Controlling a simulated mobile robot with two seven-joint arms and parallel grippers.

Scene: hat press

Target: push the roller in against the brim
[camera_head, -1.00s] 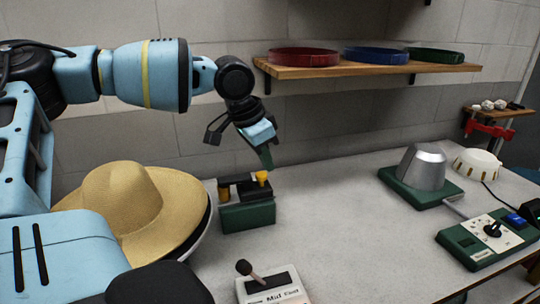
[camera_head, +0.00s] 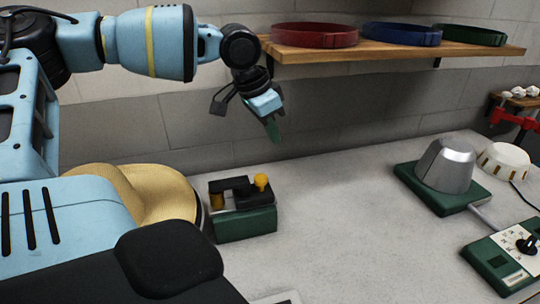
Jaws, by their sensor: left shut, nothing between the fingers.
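The roller unit is a green block (camera_head: 245,224) with a black top, a yellow roller (camera_head: 217,200) at its left and a yellow knob (camera_head: 261,182) at its right. The straw hat (camera_head: 165,195) is at the left, largely hidden behind my own body. Its brim edge is close to the roller; I cannot tell whether they touch. My left gripper (camera_head: 272,130) is shut and empty, with its fingers pointing down, above and behind the roller unit and apart from it. My right gripper is not in view.
A wooden shelf (camera_head: 390,57) above holds a red band (camera_head: 314,36), a blue band (camera_head: 402,35) and a green band (camera_head: 472,36). A metal cone (camera_head: 446,167) on a green base and a control box (camera_head: 505,260) stand at the right. The middle of the table is clear.

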